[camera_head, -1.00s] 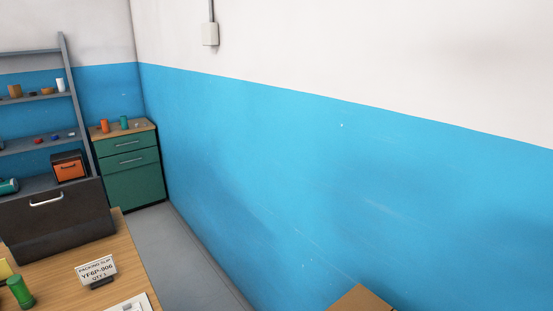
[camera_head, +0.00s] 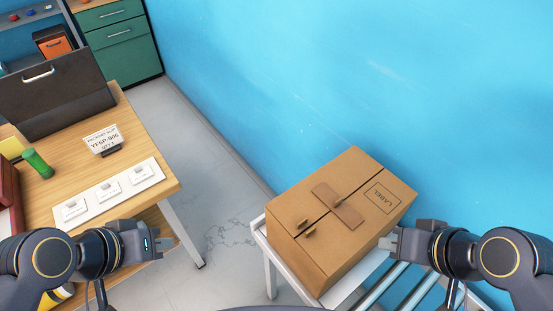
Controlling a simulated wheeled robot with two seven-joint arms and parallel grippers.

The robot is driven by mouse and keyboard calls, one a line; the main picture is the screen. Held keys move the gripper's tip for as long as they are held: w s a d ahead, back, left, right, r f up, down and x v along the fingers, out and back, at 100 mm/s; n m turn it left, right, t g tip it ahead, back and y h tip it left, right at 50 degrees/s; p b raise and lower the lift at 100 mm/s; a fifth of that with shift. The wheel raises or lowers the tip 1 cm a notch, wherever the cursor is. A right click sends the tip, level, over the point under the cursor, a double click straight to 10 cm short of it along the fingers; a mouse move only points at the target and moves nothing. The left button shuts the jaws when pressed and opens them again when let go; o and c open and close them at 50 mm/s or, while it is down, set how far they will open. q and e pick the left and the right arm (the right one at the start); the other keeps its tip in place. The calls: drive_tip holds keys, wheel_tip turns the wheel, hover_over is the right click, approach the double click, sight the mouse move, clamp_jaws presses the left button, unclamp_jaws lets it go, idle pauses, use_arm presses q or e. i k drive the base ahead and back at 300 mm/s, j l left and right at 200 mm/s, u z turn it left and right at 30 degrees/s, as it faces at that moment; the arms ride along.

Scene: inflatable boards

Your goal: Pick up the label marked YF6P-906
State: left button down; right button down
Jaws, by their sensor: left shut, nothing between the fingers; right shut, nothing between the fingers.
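A white packing slip (camera_head: 103,139) in a small dark holder stands on the wooden table and reads YF6P-906. In front of it lies a white strip with three small labels (camera_head: 74,209), (camera_head: 108,191), (camera_head: 142,174); their print is too small to read. My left gripper (camera_head: 170,241) is shut and empty, low in front of the table's right corner, apart from the labels. A cardboard box (camera_head: 320,240) with a LABEL outline on top sits to the right. My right gripper (camera_head: 384,243) is shut and empty at the box's right side; I cannot tell whether it touches.
The wooden table (camera_head: 140,130) also holds a green cylinder (camera_head: 38,163) and a dark case (camera_head: 55,95). The box rests on a white-framed roller stand (camera_head: 385,290). Grey floor (camera_head: 200,160) separates table and stand. A blue wall (camera_head: 400,70) stands behind.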

sight(74, 210)
drive_tip(key=k+u, duration=0.1)
drive_tip(key=u, duration=0.4)
drive_tip(key=i+u, duration=0.1)
drive_tip(key=u, duration=0.95)
